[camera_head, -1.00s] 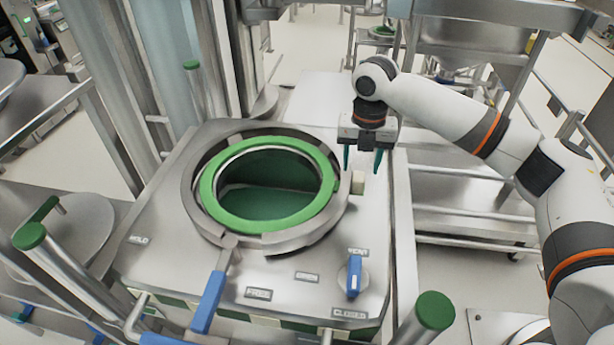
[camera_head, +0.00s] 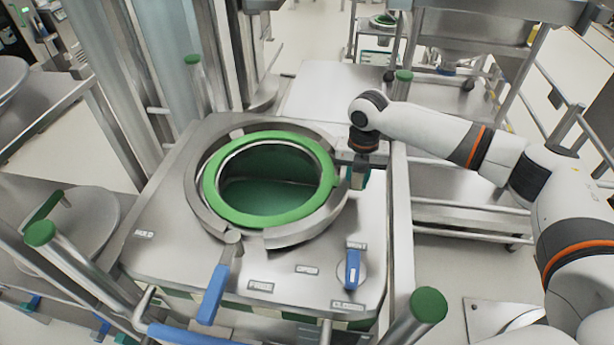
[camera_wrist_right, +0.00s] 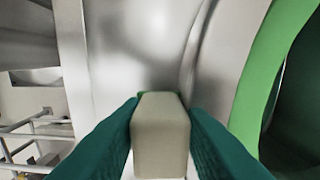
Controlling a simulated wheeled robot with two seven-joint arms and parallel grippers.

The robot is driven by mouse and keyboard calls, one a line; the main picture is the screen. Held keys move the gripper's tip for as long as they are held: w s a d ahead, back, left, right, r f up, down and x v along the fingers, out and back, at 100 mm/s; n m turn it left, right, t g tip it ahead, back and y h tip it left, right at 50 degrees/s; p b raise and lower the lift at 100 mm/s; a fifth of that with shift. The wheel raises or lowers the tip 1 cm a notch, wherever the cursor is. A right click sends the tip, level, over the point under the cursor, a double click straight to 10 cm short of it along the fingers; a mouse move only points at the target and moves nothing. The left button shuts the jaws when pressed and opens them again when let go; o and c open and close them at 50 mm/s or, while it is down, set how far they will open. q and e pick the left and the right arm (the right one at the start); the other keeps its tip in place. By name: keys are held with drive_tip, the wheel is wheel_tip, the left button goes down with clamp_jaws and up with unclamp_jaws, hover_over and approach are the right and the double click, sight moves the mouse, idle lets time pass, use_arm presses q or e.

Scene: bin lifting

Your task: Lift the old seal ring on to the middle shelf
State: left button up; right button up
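The green seal ring (camera_head: 235,215) lies around the round opening on top of the steel housing, inside a grey split collar (camera_head: 300,232). My right gripper (camera_head: 357,177) points down just right of the collar. In the right wrist view its teal fingers (camera_wrist_right: 160,125) are on both sides of a small beige block (camera_wrist_right: 161,140) and appear to press against it. I cannot tell what the block is fixed to. The green ring (camera_wrist_right: 262,80) passes to the right of the fingers in that view, apart from them. My left gripper is not in view.
A blue-handled lever (camera_head: 215,290) sticks out at the collar's front, and a blue knob (camera_head: 352,270) sits at the front right. Green-capped posts (camera_head: 428,305) stand at the front corners. A shelved trolley (camera_head: 455,190) stands on the right.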

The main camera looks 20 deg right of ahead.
clamp_jaws()
drive_tip(key=shift+r, duration=0.1)
drive_tip(key=shift+w+r, duration=0.1)
drive_tip(key=shift+r, duration=0.3)
wheel_tip(320, 180, up, 9)
drive_tip(key=b, duration=0.2)
drive_tip(key=shift+b, duration=0.35)
